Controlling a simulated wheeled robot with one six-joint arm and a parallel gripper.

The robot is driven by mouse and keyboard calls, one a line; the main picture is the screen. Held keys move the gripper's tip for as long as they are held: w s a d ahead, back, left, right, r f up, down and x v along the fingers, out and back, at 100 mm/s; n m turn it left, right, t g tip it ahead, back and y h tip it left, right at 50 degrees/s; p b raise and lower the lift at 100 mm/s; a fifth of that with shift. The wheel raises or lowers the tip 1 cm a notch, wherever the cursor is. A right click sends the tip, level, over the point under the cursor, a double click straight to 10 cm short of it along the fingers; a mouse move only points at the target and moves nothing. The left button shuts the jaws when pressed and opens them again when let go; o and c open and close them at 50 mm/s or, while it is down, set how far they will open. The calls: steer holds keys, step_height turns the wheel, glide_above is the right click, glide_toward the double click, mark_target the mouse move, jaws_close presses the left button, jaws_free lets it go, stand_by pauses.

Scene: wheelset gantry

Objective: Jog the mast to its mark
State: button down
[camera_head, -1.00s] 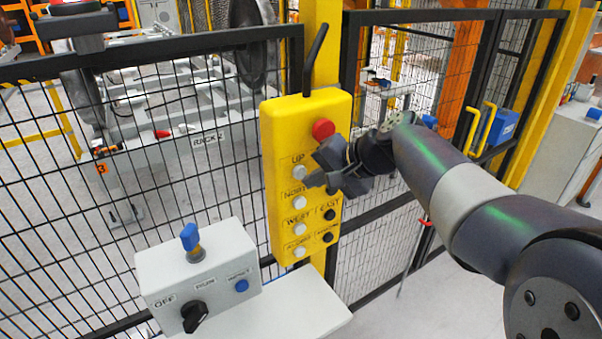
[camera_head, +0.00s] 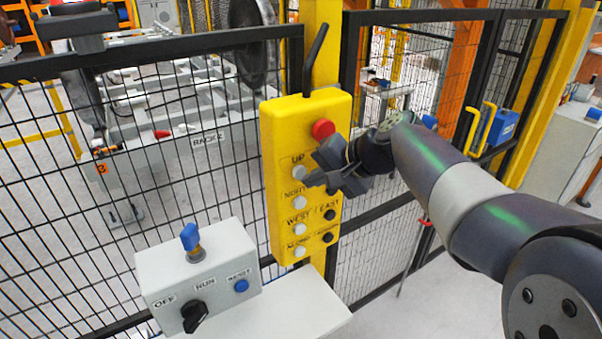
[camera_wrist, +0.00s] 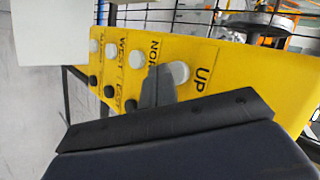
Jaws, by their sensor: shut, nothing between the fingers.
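A yellow control pendant (camera_head: 287,225) with a red button (camera_head: 323,129) at its top hangs on the fence post. It carries white buttons for UP (camera_head: 299,172), NORTH (camera_head: 298,202) and WEST (camera_head: 299,229), and black buttons on the right side. My gripper (camera_head: 310,181) is shut and empty, its tips at the pendant face near the UP button. In the wrist view the fingertips (camera_wrist: 158,86) lie just beside the UP button (camera_wrist: 177,73), toward the NORTH button (camera_wrist: 138,58); whether they touch UP cannot be told. I cannot identify the mast or its mark.
A grey box (camera_head: 215,262) with an OFF/RUN knob, a blue RESET button and a blue-topped key stands on a white shelf (camera_head: 300,312) below. Black mesh fence (camera_head: 130,210) runs behind both. Beyond it are a wheelset rack (camera_head: 205,140) and dark wheels (camera_head: 257,45).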

steer(key=shift+w+a, duration=0.2)
steer(key=shift+w, duration=0.1)
steer(key=shift+w+a, duration=0.2)
steer(key=shift+w, duration=0.15)
stand_by(1.8)
stand_by(3.0)
steer(key=shift+s+d, duration=0.45)
steer(key=shift+s, duration=0.25)
steer(key=shift+s+d+b, duration=0.5)
steer(key=shift+s+d, duration=0.2)
steer(key=shift+s, duration=0.35)
steer(key=shift+s+d+b, duration=0.45)
steer(key=shift+s+d, duration=0.25)
steer(key=shift+s, duration=0.35)
